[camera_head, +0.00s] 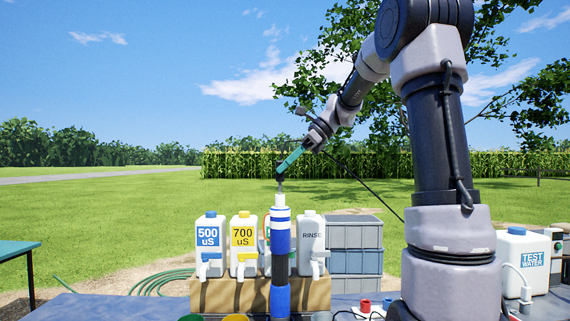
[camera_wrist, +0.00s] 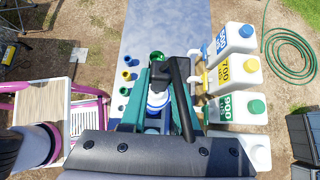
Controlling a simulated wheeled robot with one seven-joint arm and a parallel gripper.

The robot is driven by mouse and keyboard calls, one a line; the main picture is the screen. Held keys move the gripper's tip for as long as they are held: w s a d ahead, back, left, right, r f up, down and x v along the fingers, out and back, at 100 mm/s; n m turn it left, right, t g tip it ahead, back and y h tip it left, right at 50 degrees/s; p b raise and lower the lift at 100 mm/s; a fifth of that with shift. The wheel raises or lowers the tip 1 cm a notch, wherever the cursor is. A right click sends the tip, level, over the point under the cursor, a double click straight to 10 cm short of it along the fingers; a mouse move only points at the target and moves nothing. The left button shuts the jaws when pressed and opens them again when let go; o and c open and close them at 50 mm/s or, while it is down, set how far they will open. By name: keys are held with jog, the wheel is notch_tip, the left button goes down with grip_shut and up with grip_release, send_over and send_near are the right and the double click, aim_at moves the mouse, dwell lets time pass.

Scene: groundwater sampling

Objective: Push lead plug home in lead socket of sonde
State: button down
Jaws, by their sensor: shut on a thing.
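The sonde (camera_head: 281,243) stands upright, with blue, white and black bands and a narrower white top. My gripper (camera_head: 282,174) has teal fingers and is above the sonde's top, shut on the dark lead plug (camera_head: 280,186). The plug points down, roughly in line with the sonde's top; a small gap or contact cannot be told. In the wrist view, the black plug and its lead (camera_wrist: 179,90) show at my gripper (camera_wrist: 160,75), with the sonde's white and blue top (camera_wrist: 156,101) below. The lead socket is hidden.
White bottles marked 500 (camera_head: 209,236), 700 (camera_head: 243,236) and RINSE (camera_head: 311,238) stand on a brown block (camera_head: 220,296) close behind the sonde. Grey crates (camera_head: 355,262) are to the right. Small coloured cups (camera_wrist: 127,76) stand beside the sonde. A test water container (camera_head: 523,255) is at far right.

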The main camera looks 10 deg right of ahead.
jog(key=shift+f, duration=1.5)
jog(key=c, duration=0.6)
grip_release()
jog(key=v, duration=1)
jog(key=shift+d+r, duration=0.15)
jog(key=shift+d, duration=0.2)
jog(key=shift+s, duration=0.1)
